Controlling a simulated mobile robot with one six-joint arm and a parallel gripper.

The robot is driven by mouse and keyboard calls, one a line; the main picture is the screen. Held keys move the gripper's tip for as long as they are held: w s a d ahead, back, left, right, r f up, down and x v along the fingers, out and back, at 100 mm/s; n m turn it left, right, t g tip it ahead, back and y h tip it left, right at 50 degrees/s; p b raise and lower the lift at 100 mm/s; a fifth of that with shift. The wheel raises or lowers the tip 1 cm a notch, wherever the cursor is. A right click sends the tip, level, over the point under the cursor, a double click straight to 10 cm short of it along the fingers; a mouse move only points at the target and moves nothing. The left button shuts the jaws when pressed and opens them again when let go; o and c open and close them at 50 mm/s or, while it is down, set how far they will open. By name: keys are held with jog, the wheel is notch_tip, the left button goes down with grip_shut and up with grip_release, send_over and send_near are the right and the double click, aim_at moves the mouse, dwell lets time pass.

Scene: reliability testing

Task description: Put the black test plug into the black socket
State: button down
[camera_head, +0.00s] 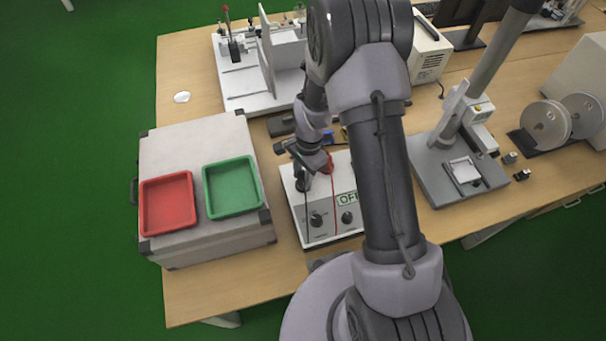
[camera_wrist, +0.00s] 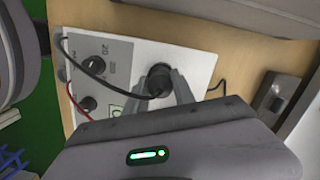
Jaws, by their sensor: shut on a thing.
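A white test box (camera_head: 304,228) with knobs stands on the bench below my arm. It also shows in the wrist view (camera_wrist: 203,64). My gripper (camera_head: 312,172) is over the back part of this box; in the wrist view its grey fingers (camera_wrist: 166,90) are shut on the black test plug (camera_wrist: 157,84). A black cable runs from the plug to the left in the wrist view. The plug is at or just above the box top, around a dark round part; I cannot tell whether it is inside the black socket, which the plug and fingers hide.
A red cable (camera_wrist: 74,98) lies at the box's left edge in the wrist view. A grey case with a red tray (camera_head: 167,204) and a green tray (camera_head: 232,188) stands left of the box. A test stand (camera_head: 430,166) stands to the right.

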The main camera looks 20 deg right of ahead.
jog(key=shift+f+b, duration=0.6)
jog(key=shift+b, duration=0.05)
dwell(0.3)
jog(key=c, duration=1.3)
grip_release()
jog(key=r+p, duration=0.2)
jog(key=r, duration=0.1)
jog(key=d+r+p, duration=0.1)
jog(key=r+p, duration=0.2)
jog(key=r, duration=0.1)
jog(key=r+p, duration=0.3)
jog(key=r, duration=0.1)
jog(key=shift+w+d, duration=0.15)
jog(key=shift+w, duration=0.1)
